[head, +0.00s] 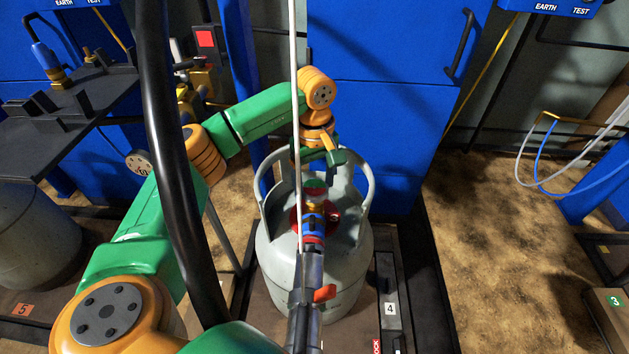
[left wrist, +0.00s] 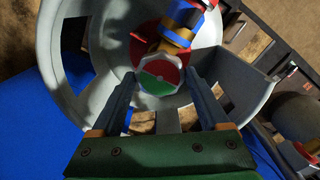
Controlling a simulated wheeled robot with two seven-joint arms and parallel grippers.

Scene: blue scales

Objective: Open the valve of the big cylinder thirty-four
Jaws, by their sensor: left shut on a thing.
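The big grey cylinder (head: 340,262) stands upright on a scale whose plate reads 4 (head: 390,308); I see no thirty-four on it. Its valve knob (head: 314,186), red and green, sits on top inside the collar. The knob also shows in the left wrist view (left wrist: 160,76), its green part facing my gripper. My left gripper (head: 318,170) reaches down into the collar from above. My right gripper is in neither view.
A filling connector (head: 311,268) with a red lever (head: 325,293) joins the valve and runs toward me. A pale hose (head: 296,100) hangs in front of the cylinder. A blue cabinet (head: 385,100) stands close behind. Bare floor (head: 500,240) lies to the right.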

